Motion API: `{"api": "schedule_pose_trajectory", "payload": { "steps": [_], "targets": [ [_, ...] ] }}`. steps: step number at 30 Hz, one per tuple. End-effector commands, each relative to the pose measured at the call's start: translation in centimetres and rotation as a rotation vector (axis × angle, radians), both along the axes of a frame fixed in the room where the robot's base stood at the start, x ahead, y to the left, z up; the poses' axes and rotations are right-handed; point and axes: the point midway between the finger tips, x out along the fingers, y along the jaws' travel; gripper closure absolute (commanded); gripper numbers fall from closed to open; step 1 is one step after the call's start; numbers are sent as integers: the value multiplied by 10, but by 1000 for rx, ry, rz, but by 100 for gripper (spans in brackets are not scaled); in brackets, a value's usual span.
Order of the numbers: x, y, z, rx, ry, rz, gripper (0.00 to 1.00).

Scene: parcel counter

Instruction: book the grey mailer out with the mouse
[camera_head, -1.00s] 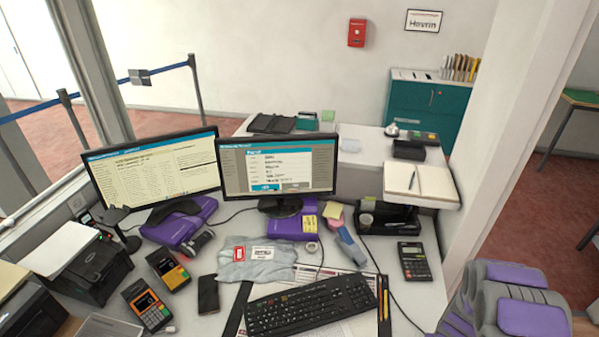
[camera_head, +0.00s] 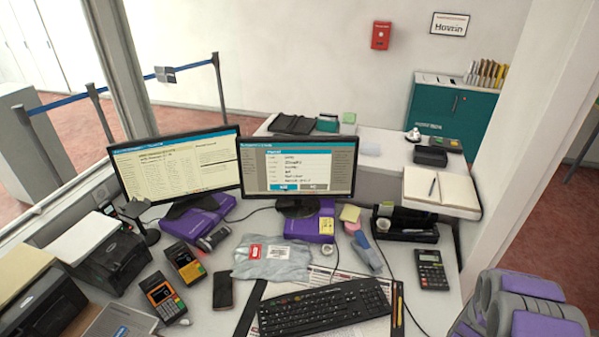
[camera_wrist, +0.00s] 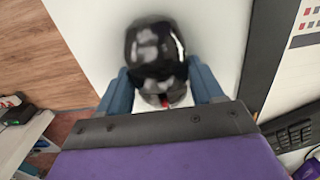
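The grey mailer (camera_head: 272,262) lies flat on the desk in front of the right monitor, with a red label and a white label on it. The right monitor (camera_head: 297,170) shows a dialog with lines of text and two buttons at its foot; the text is too small to read. In the wrist view the black mouse (camera_wrist: 155,50) is on the white desk surface, between the two blue-grey fingers of my gripper (camera_wrist: 160,88). The fingers appear to press on both its sides. The head view shows neither mouse nor fingertips, only part of my arm at lower right.
The keyboard (camera_head: 325,306) lies in front of the mailer, with its edge also in the wrist view (camera_wrist: 298,130). A calculator (camera_head: 431,269), a phone (camera_head: 223,291) and card terminals (camera_head: 162,298) stand around it. The left monitor (camera_head: 177,170) shows a list.

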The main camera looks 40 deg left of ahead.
Motion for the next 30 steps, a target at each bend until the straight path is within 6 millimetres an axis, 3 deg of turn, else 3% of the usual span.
{"api": "schedule_pose_trajectory", "payload": {
  "steps": [8, 19, 23, 30],
  "targets": [
    [0, 0, 0, 0, 0, 0, 7],
    [0, 0, 6, 0, -1, 0, 6],
    [0, 0, 23, 0, -1, -1, 6],
    [1, 0, 72, 0, -2, -1, 6]
  ]
}}
